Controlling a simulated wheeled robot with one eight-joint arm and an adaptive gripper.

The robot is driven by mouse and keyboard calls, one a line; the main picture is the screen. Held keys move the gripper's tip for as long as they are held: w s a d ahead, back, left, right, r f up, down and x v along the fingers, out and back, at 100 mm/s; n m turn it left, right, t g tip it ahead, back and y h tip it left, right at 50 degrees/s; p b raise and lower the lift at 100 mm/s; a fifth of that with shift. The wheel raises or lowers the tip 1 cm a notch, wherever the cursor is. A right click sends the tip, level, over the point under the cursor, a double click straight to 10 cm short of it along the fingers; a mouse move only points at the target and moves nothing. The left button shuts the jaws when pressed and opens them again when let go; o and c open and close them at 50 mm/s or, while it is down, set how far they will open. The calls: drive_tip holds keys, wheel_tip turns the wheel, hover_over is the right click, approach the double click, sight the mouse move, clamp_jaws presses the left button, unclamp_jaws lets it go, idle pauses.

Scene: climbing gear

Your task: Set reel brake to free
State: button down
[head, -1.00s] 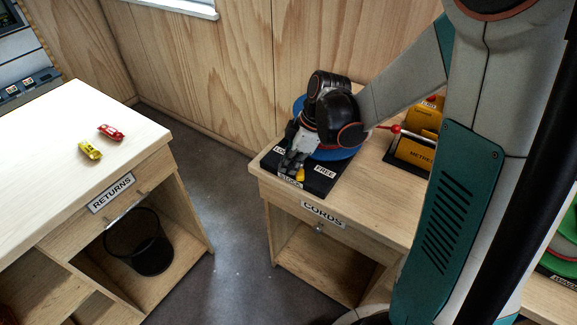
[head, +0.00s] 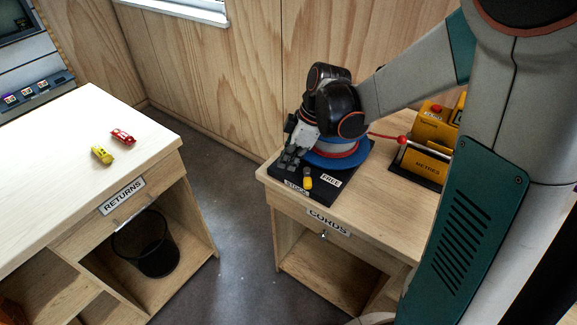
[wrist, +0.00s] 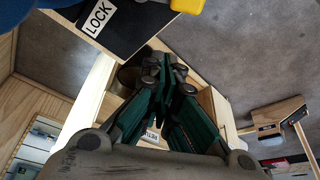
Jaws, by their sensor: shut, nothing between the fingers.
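The cord reel (head: 338,148) is blue with a red and white rim and sits on a black base (head: 318,192) on the CORDS cabinet. The yellow brake lever (head: 307,179) sticks out at the base's front, left of the FREE label (head: 331,180). In the wrist view the yellow lever (wrist: 187,5) is cut off by the top edge, right of the LOCK label (wrist: 97,18). My gripper (head: 285,165) is shut and empty at the base's left side, left of the lever and seemingly apart from it. Its shut fingers also show in the wrist view (wrist: 172,75).
A yellow metering device (head: 426,162) with a red cord (head: 385,136) stands to the right of the reel. The RETURNS counter (head: 90,150) at left holds a red and a yellow carabiner-like item (head: 122,136). A gap of floor separates the two.

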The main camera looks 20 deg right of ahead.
drive_tip(key=shift+p+v, duration=0.75)
drive_tip(key=shift+v, duration=1.95)
drive_tip(key=shift+a, duration=0.1)
drive_tip(key=shift+r, duration=0.1)
